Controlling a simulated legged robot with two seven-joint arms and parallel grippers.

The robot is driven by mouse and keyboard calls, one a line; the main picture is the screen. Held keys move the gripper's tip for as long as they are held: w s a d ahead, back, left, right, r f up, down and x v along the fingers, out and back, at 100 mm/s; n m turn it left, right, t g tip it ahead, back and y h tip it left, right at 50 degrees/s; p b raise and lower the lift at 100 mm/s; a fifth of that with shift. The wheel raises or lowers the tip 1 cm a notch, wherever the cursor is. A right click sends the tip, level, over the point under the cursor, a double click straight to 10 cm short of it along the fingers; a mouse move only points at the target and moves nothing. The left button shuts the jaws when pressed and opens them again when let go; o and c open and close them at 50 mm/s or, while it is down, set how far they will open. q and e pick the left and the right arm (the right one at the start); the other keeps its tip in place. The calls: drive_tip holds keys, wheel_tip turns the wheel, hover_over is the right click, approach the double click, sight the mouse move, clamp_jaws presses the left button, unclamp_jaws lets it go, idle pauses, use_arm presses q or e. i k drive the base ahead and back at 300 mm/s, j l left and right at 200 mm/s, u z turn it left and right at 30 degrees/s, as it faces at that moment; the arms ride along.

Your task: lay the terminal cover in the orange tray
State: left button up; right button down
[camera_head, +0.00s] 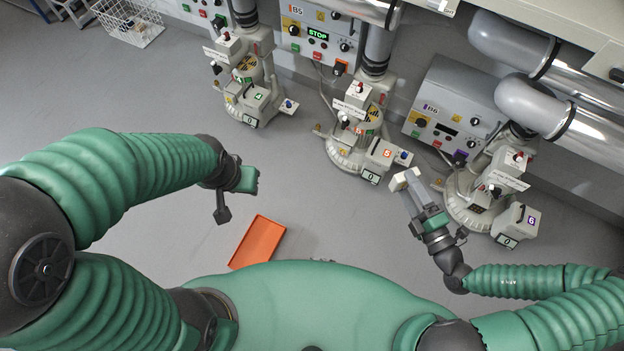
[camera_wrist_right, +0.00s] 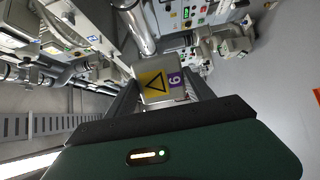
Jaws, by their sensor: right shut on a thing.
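The terminal cover (camera_wrist_right: 157,82) is a small pale box with a yellow warning triangle and a purple 6 label. My right gripper (camera_wrist_right: 160,98) is shut on it, between the two fingers. In the head view the cover (camera_head: 400,181) shows at the tips of my right gripper (camera_head: 409,183), left of blower 6 (camera_head: 470,205). The orange tray (camera_head: 257,243) is shallow and looks empty. It lies on the floor in front of my body, well left of the cover. My left gripper (camera_head: 246,180) hangs above and left of the tray; its jaws cannot be made out.
Blower 5 (camera_head: 350,155) and blower 4 (camera_head: 240,90) stand along the back, below control boxes and thick pipes. A white wire basket (camera_head: 128,22) sits at the far left. The grey floor between the tray and the right gripper is clear.

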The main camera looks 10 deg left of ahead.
sight(261, 228)
drive_tip(key=j+u, duration=0.25)
drive_tip(key=j, duration=0.35)
drive_tip(key=j+u, duration=0.25)
drive_tip(key=j, duration=1.3)
